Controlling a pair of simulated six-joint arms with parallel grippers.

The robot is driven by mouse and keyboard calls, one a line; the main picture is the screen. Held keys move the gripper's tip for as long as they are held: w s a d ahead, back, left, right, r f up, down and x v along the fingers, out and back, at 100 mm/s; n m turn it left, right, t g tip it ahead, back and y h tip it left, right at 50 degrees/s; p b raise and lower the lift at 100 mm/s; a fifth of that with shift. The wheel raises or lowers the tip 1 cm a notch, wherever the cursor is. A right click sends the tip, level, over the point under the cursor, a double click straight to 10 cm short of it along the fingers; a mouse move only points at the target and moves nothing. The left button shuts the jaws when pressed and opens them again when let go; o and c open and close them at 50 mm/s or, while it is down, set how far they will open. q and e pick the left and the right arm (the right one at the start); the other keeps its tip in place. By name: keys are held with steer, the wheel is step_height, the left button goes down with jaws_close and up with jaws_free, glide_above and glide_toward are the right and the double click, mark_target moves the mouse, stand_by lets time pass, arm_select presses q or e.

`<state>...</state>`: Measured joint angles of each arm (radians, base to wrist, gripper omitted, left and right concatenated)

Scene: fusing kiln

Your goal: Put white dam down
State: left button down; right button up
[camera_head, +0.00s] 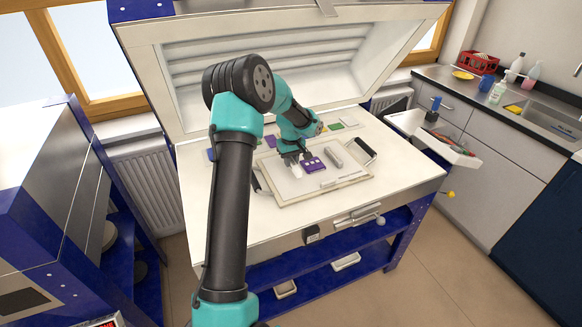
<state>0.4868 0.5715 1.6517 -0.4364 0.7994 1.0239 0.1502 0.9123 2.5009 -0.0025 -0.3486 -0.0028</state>
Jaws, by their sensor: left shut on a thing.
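My left gripper (294,160) is over the pale board on the kiln bed. It is shut on a small white piece, the white dam (297,171), just left of a purple glass piece (313,165) with pale squares on it. The fingers partly cover the dam, and I cannot tell whether it touches the board (282,196). A pale grey bar (333,157) lies on the board to the right of the purple piece. My right gripper is not in view.
The kiln lid (380,50) stands open behind. A black handle (364,147) is at the board's right edge. Small coloured pieces, including a green one (336,126), lie along the back of the bed. A side tray (440,148) stands to the right. The front bed is clear.

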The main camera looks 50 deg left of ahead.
mark_target(291, 172)
arm_select(q)
steer(key=shift+w+a, duration=0.15)
steer(key=shift+f, duration=1.75)
steer(key=shift+f, duration=0.1)
steer(key=c, duration=1)
jaws_free()
step_height(291, 172, up, 12)
steer(key=shift+r, duration=0.1)
